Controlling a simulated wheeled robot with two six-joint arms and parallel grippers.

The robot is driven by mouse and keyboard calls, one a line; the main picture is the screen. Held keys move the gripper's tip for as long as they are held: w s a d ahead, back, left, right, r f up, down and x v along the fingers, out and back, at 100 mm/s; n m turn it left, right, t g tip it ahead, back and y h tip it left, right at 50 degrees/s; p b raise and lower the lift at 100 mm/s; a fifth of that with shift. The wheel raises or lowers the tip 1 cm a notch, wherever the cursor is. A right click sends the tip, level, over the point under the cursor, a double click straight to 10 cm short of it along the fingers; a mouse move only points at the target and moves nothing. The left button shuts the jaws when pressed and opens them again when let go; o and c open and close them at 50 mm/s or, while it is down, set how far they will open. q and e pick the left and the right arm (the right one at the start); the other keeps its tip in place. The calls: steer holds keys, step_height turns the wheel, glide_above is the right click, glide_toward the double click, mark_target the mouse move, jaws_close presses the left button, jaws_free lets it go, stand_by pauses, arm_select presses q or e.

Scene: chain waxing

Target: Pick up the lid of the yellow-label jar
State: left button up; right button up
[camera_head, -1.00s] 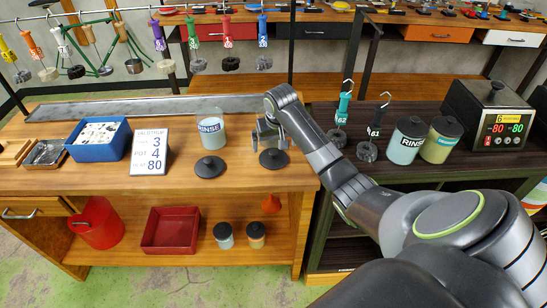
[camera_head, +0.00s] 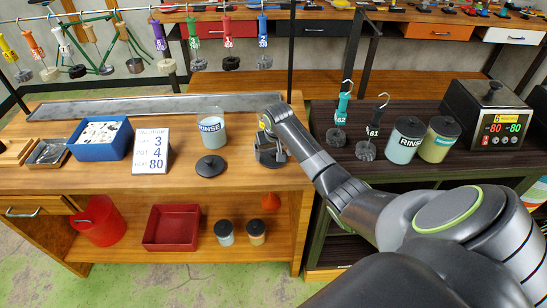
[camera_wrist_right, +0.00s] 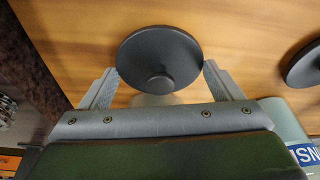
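A round black lid with a centre knob (camera_wrist_right: 158,60) lies on the wooden table between the fingers of my right gripper (camera_wrist_right: 160,85), which also shows in the head view (camera_head: 270,157). The gripper is open, one finger on each side of the lid; I cannot tell whether they touch it. In the head view the gripper mostly hides this lid. A pale jar body (camera_wrist_right: 152,99) shows just behind the lid; its label is hidden. A small yellow patch shows behind the wrist in the head view. My left gripper is not in view.
A RINSE jar (camera_head: 211,127) stands open left of the gripper, its lid (camera_head: 210,166) on the table before it. A number sign (camera_head: 151,151) and blue bin (camera_head: 100,140) stand further left. Lidded jars (camera_head: 405,140) and a heater (camera_head: 490,115) are on the dark table.

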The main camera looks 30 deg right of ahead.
steer(key=c, duration=0.4)
